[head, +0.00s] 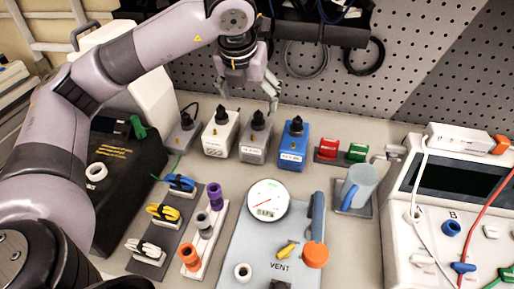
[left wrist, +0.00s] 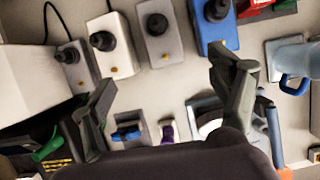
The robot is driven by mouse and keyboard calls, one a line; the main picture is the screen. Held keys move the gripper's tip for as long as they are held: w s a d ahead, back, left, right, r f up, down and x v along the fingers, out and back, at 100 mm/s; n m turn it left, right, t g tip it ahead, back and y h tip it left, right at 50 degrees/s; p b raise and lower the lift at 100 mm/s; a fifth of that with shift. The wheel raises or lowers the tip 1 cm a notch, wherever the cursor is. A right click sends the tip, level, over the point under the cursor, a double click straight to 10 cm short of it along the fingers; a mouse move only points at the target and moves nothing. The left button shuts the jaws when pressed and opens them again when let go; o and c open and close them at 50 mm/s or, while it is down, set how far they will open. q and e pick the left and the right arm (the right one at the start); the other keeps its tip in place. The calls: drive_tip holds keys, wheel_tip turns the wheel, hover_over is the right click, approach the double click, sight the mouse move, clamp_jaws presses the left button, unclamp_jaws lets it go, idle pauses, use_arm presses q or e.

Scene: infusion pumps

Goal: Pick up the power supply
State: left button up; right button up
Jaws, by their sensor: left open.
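A row of box-shaped units with black plugs on top stands along the back of the bench: a small grey one (head: 183,138), a white one (head: 219,140), a mid-grey one (head: 255,145) and a blue one (head: 289,158). I cannot read which is the power supply. My left gripper (head: 247,92) is open and empty, above and behind the white and mid-grey units, apart from them. In the left wrist view, its spread fingers (left wrist: 168,88) show in front of the white unit (left wrist: 113,58), the mid-grey unit (left wrist: 161,45) and the blue unit (left wrist: 217,30). My right gripper is out of view.
A pegboard (head: 420,60) with hanging cables rises behind. Red (head: 327,149) and green (head: 357,152) blocks sit right of the row. In front are a gauge panel (head: 262,235), coloured connectors (head: 180,184) and a black device (head: 120,190). A white console (head: 440,205) stands at right.

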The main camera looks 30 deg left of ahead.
sight(257, 126)
use_arm(q)
drive_tip(key=p+x, duration=0.2)
drive_tip(key=x, duration=1)
drive_tip(key=shift+f+p, duration=0.1)
drive_tip(key=shift+p, duration=0.25)
drive_tip(key=shift+w+a+f, duration=0.1)
drive_tip(key=shift+w+f, duration=0.05)
drive_tip(key=shift+f, duration=0.05)
drive_tip(key=p+x, duration=0.2)
drive_tip(key=x, duration=0.1)
drive_tip(key=shift+w+f, duration=0.25)
drive_tip(key=shift+f, duration=0.05)
drive_tip(key=shift+w+f, duration=0.2)
drive_tip(key=shift+f, duration=0.3)
drive_tip(key=c, duration=1.7)
drive_tip(key=shift+r, duration=0.15)
drive_tip(key=shift+c, duration=0.3)
